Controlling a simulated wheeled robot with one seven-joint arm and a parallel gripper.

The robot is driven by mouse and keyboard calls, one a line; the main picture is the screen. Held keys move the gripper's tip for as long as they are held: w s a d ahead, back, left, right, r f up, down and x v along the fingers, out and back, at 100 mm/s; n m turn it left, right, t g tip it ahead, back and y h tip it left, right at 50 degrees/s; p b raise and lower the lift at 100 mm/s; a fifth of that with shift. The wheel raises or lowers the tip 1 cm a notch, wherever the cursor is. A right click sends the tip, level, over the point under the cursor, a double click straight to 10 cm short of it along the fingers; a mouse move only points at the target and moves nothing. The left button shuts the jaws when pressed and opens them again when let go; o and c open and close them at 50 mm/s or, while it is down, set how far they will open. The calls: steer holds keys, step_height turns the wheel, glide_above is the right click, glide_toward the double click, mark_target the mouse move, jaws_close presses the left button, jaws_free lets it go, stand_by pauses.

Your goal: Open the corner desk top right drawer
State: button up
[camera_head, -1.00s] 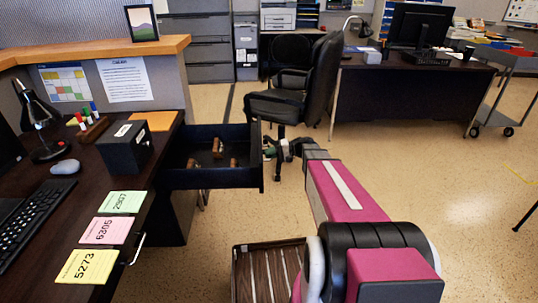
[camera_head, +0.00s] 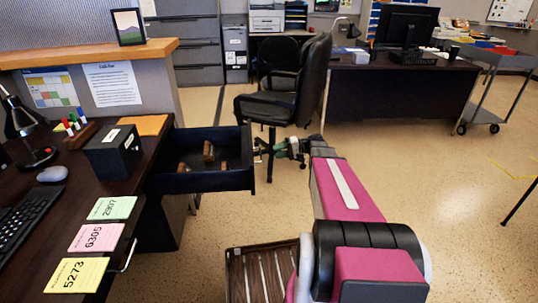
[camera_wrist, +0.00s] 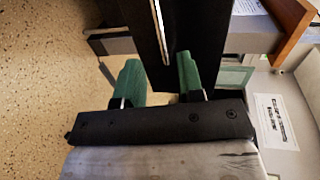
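The top right drawer (camera_head: 212,181) of the corner desk (camera_head: 103,226) stands pulled out, a dark box with a few brown objects inside. My gripper (camera_head: 268,147) is just right of the drawer's front in the head view. In the wrist view its two green fingers (camera_wrist: 160,82) are apart, with a visible gap between them. The dark drawer front (camera_wrist: 200,30) is ahead of them, and a thin bright handle (camera_wrist: 158,25) lines up with the gap. The fingers do not appear closed on the handle; contact cannot be told.
A black office chair (camera_head: 300,90) stands behind my gripper. A slatted wooden box (camera_head: 234,270) is on the floor below the drawer. A black box (camera_head: 114,152) and coloured notes (camera_head: 95,237) lie on the desk.

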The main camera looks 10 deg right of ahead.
steer(key=shift+v, duration=1.1)
steer(key=s+a+f+h, duration=0.2)
steer(key=s+f+h, duration=0.1)
steer(key=s+h, duration=0.4)
steer(key=s+a+f+h, duration=0.3)
steer(key=s+h, duration=0.5)
steer(key=s, duration=0.5)
steer(key=shift+a+n+g+h, duration=0.15)
steer(key=shift+n+g+h, duration=0.15)
steer(key=shift+n+g, duration=0.1)
